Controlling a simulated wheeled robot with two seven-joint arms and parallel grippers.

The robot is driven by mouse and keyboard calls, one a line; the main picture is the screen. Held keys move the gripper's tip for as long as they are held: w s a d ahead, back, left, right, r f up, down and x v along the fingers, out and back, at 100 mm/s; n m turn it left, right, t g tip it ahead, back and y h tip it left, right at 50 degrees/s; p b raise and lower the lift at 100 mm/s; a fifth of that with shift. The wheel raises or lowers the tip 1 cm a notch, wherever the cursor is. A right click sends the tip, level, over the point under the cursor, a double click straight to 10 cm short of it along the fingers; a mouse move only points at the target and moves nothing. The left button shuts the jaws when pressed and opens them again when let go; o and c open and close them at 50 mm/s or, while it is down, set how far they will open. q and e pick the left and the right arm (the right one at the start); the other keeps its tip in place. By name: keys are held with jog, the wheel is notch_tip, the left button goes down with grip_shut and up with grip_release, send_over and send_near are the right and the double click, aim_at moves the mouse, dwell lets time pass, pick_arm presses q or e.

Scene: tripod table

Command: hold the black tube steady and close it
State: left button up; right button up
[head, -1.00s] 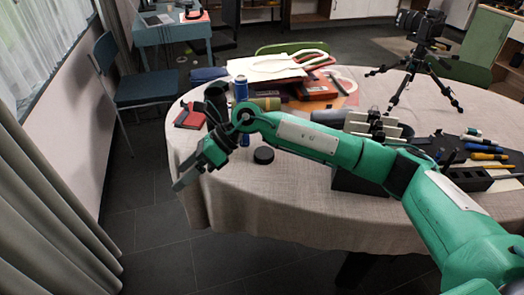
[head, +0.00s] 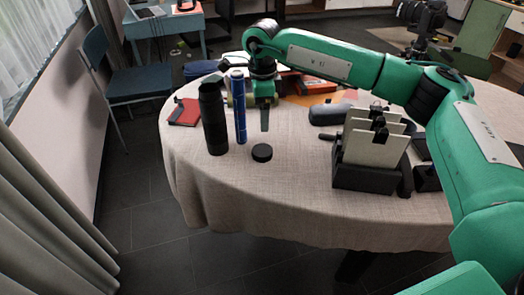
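The black tube (head: 213,122) stands upright on the cloth-covered table near its left front edge. A round black cap (head: 262,152) lies on the cloth to the right of the tube, apart from it. A slim blue tube (head: 239,108) stands upright between them, a little further back. My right gripper (head: 265,122) points down behind the cap and to the right of the blue tube, apart from the black tube. It is seen edge-on, so I cannot tell whether its fingers are apart. My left gripper is not in the head view.
A black rack (head: 365,178) holding pale panels stands to the right on the table (head: 300,210). A red notebook (head: 184,112) lies at the left edge. A dark case (head: 328,114) lies behind the rack. The cloth in front of the cap is clear.

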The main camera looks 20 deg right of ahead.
send_over(264, 150)
jog(key=f, duration=0.8)
jog(key=shift+s+a+f, duration=0.1)
jog(key=shift+a+f, duration=0.25)
jog(key=f, duration=0.5)
jog(key=shift+w+d+f, duration=0.1)
jog(key=shift+w+d, duration=0.1)
jog(key=shift+d, duration=0.1)
jog(key=shift+c, duration=0.2)
jog(key=c, duration=1)
